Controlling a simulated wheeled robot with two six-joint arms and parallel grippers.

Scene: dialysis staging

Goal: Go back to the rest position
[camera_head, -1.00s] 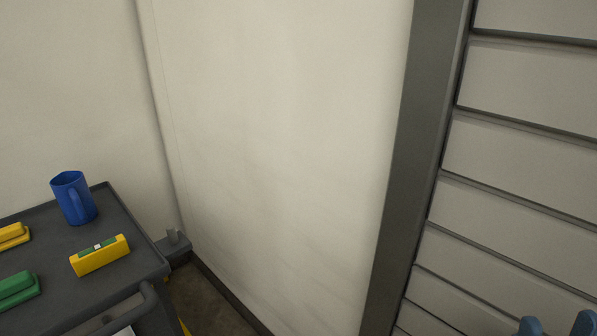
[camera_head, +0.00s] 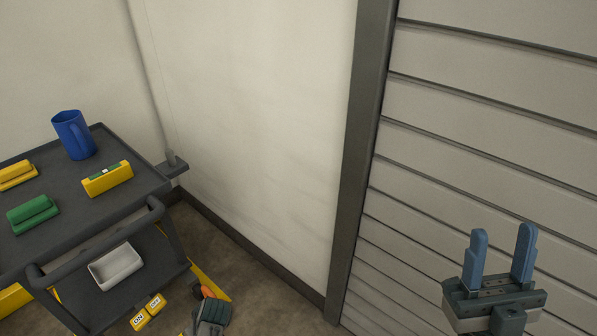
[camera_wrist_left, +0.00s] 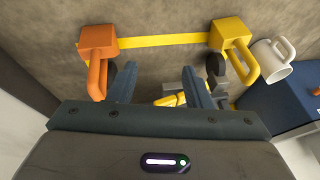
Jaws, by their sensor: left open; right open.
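My right gripper (camera_head: 501,255) shows at the lower right of the head view, its two blue fingers pointing up and spread apart. It is open and empty, in front of the slatted grey wall. My left gripper (camera_wrist_left: 158,82) shows in the left wrist view with its two blue fingers apart and nothing clearly between them. Beyond its fingers are an orange block with a handle (camera_wrist_left: 99,40) and a yellow block with a handle (camera_wrist_left: 233,36). I cannot make out my left gripper in the head view.
A dark cart (camera_head: 95,228) stands at the left with a blue jug (camera_head: 74,136), a green block (camera_head: 33,214) and yellow blocks on top. A white tray (camera_head: 116,266) is on its lower shelf. A white mug (camera_wrist_left: 273,58) shows in the wrist view.

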